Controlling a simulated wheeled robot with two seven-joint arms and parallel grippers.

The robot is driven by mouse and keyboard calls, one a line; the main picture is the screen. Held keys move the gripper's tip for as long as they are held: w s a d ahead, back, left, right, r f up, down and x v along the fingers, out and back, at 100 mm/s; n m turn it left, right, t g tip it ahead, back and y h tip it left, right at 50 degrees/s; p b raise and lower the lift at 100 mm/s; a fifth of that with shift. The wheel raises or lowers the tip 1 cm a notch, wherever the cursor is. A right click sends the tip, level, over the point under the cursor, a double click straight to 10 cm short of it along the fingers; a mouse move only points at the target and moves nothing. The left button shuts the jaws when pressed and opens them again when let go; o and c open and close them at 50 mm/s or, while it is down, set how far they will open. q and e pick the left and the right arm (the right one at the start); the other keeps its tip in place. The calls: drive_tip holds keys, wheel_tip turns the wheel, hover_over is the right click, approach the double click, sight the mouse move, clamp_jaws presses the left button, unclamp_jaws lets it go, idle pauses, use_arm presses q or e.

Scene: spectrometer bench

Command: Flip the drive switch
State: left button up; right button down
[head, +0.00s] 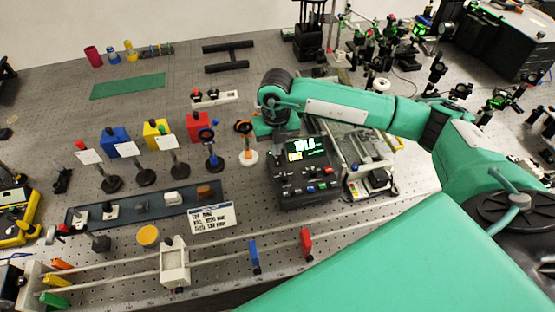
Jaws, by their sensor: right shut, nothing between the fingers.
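A black control box (306,190) stands right of the middle of the bench, with a lit display (306,148) of green and yellow characters. Small knobs, switches and colored buttons sit on its sloping front panel. I cannot tell which of them is the drive switch. My right arm reaches in from the right, and my right gripper (281,138) is at the upper left corner of the box, beside the display. It is shut and empty. Its fingertips are small and partly hidden, so I cannot tell whether they touch the box. My left gripper is not in view.
Left are blue (115,137), yellow (155,131) and red (199,126) blocks, posts with white cards, and a dark tray strip (130,207). A rail with a white carriage (174,266) runs along the front.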

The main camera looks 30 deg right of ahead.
drive_tip(key=shift+f+b, duration=0.65)
drive_tip(key=shift+f, duration=0.2)
idle(0.3)
drive_tip(key=shift+r+p, duration=1.7)
drive_tip(key=shift+r, duration=1.9)
drive_tip(key=shift+f, duration=0.1)
